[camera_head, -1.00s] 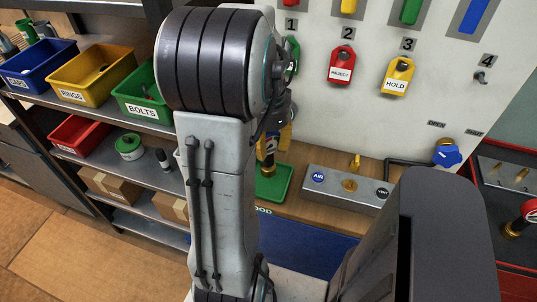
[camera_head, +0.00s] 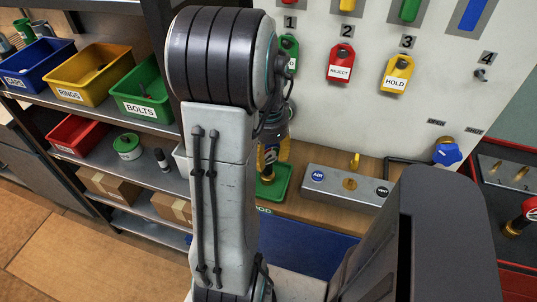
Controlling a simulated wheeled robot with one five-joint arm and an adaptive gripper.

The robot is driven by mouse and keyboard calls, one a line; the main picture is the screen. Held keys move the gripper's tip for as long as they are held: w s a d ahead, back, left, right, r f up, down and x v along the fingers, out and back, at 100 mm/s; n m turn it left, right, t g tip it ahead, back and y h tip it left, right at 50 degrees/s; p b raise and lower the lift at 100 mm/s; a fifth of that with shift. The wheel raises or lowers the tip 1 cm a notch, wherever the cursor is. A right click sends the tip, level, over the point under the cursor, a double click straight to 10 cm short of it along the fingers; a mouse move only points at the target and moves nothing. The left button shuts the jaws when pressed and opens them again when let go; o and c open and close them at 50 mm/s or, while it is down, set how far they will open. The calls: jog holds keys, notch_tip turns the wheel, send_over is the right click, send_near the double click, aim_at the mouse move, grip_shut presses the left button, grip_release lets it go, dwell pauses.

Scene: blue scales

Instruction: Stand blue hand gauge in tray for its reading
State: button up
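A green tray (camera_head: 284,180) sits on the wooden bench behind my arm, partly hidden by it. A gauge-like thing with a brass lower end (camera_head: 266,174) and a dark, yellow-marked body is upright over or in the tray. Its dial and any blue hand are hidden, so I cannot tell whether it is the blue hand gauge. My gripper (camera_head: 272,148) is at this thing's upper part, mostly hidden by my arm. I cannot see whether its fingers are closed on it or whether the brass end touches the tray.
A grey block (camera_head: 345,187) with AIR and VENT buttons stands right of the tray. A blue knob (camera_head: 447,152) is further right. REJECT (camera_head: 340,64) and HOLD (camera_head: 396,75) tags hang on the panel. Bins (camera_head: 145,92) fill the left shelves. A red-topped thing (camera_head: 527,210) stands far right.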

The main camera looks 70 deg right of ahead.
jog(key=o, duration=0.3)
notch_tip(320, 180, up, 8)
jog(key=shift+f+p, duration=0.1)
jog(key=shift+p, duration=0.35)
jog(key=shift+r+b, duration=0.8)
jog(key=shift+r, duration=1.45)
